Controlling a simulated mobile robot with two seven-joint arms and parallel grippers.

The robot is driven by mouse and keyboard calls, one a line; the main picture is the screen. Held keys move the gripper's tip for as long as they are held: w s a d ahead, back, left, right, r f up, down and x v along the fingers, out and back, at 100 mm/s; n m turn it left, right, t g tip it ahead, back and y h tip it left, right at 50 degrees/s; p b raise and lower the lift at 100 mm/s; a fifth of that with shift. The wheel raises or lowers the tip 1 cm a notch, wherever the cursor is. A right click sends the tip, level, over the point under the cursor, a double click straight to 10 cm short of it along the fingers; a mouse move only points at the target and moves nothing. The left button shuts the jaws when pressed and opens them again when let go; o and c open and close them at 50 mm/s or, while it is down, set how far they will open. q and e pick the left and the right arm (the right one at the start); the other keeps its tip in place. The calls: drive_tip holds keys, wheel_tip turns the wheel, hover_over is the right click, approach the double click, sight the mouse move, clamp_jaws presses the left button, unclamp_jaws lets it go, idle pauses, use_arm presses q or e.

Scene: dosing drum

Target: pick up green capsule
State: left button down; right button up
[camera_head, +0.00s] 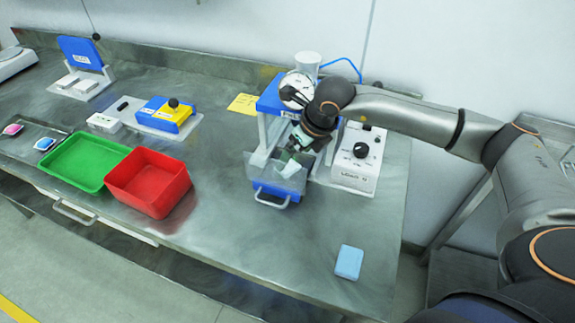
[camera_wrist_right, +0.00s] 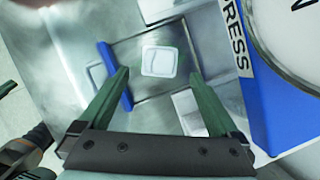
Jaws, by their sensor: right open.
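A pale, rounded-square piece with a faint greenish rim, which looks like the green capsule (camera_wrist_right: 160,61), lies in the bin under the blue press. My right gripper (camera_head: 303,143) is open and points down at the bin from above. In the right wrist view its two green fingers stand apart on either side of the piece, and no contact shows. In the head view a pale patch (camera_head: 290,169) shows in the bin, partly blurred by the clear wall. My left gripper is not in view.
The clear bin has a blue front (camera_head: 272,194) with a handle. The press (camera_head: 270,103) stands close behind, and a control box (camera_head: 358,157) stands at right. A red bin (camera_head: 150,182) and a green tray (camera_head: 72,163) are at left. A light blue block (camera_head: 349,262) lies in front.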

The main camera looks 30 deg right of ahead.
drive_tip(key=x, duration=0.4)
drive_tip(key=shift+w+a+f, duration=0.1)
drive_tip(key=shift+w+f, duration=0.05)
drive_tip(key=shift+f, duration=0.25)
clamp_jaws()
wheel_tip(320, 180, up, 28)
drive_tip(key=shift+b, duration=0.45)
idle(0.5)
